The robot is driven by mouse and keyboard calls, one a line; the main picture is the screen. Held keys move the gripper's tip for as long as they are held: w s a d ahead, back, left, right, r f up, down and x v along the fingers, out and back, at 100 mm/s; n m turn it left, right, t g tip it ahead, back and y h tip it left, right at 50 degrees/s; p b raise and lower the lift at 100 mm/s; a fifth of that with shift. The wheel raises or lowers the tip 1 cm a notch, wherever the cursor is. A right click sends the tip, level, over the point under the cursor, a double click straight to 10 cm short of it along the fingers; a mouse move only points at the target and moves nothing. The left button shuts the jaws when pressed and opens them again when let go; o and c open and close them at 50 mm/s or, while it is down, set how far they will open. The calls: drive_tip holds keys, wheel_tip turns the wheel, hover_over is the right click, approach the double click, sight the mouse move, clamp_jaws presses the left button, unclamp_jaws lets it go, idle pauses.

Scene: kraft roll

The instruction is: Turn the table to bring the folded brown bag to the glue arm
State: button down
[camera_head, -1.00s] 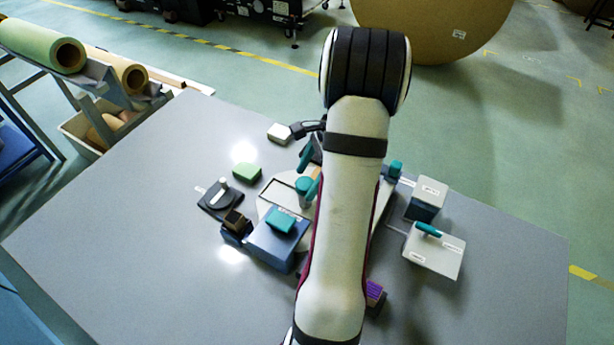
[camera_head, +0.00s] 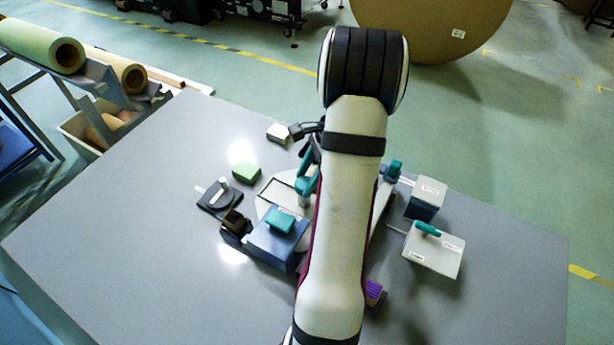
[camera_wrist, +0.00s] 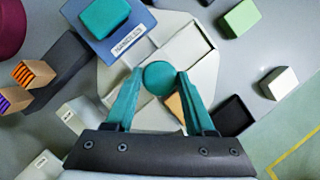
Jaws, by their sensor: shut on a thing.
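The turntable is a pale, many-sided plate (camera_wrist: 120,75) with recessed compartments, partly hidden under my arm in the head view (camera_head: 268,208). A round teal knob (camera_wrist: 160,78) stands on it. My gripper (camera_wrist: 160,77) has its two teal fingers on either side of the knob, shut on it; in the head view (camera_head: 307,172) it is partly hidden by my arm. A small tan wedge (camera_wrist: 175,106) shows beside the right finger in the wrist view; I cannot tell whether it is the folded brown bag. I cannot tell which piece is the glue arm.
A blue block (camera_head: 276,240) with a teal top, labelled handles, stands near the plate. A green block (camera_head: 247,173), a white block (camera_head: 278,132) and a black device (camera_head: 219,197) are around it. Grey boxes (camera_head: 433,250) stand right. The table's left side is clear.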

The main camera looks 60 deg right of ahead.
drive_tip(key=shift+m, duration=0.6)
drive_tip(key=shift+s+a+m+t+h, duration=0.1)
drive_tip(key=shift+m+t+h, duration=0.5)
drive_tip(key=shift+m, duration=1.1)
drive_tip(key=shift+a+m+h, duration=0.1)
drive_tip(key=shift+m+h, duration=1)
drive_tip(key=shift+m, duration=1.3)
drive_tip(key=shift+a+m+h, duration=0.15)
drive_tip(key=shift+m+h, duration=0.65)
drive_tip(key=shift+m, duration=1.5)
drive_tip(key=shift+m+g+h, duration=0.5)
drive_tip(key=shift+m, duration=1.1)
drive_tip(key=shift+m+h, duration=0.3)
drive_tip(key=shift+m, duration=0.4)
drive_tip(key=shift+c, duration=1.3)
unclamp_jaws()
